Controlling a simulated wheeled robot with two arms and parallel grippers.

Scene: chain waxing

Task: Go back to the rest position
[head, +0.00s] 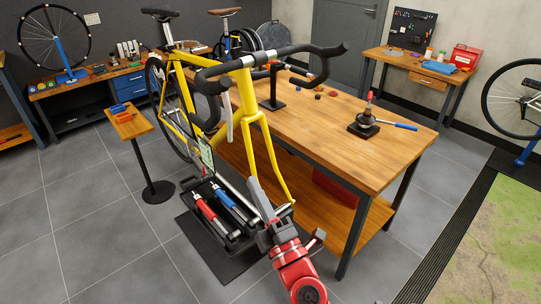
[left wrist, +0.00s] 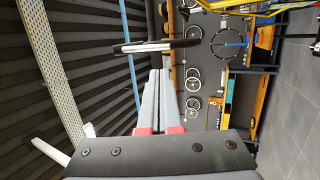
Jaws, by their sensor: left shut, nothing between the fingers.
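My left gripper (head: 256,182) is at the lower middle of the head view, at the end of my red arm. Its grey fingers are shut and empty, pointing up in front of the yellow bicycle (head: 257,150). In the left wrist view the two fingers (left wrist: 162,73) lie together with nothing between them. The bicycle has no front wheel, and its bare fork is close behind the gripper in the picture. Whether they touch cannot be told. My right gripper is not in view.
A wooden workbench (head: 330,115) stands right of the bicycle. A black tray (head: 243,243) with red and blue tools is below the bike. A small side table (head: 140,128) stands at left. Floor is clear at lower left. A dark bar (left wrist: 155,46) shows beyond the fingertips.

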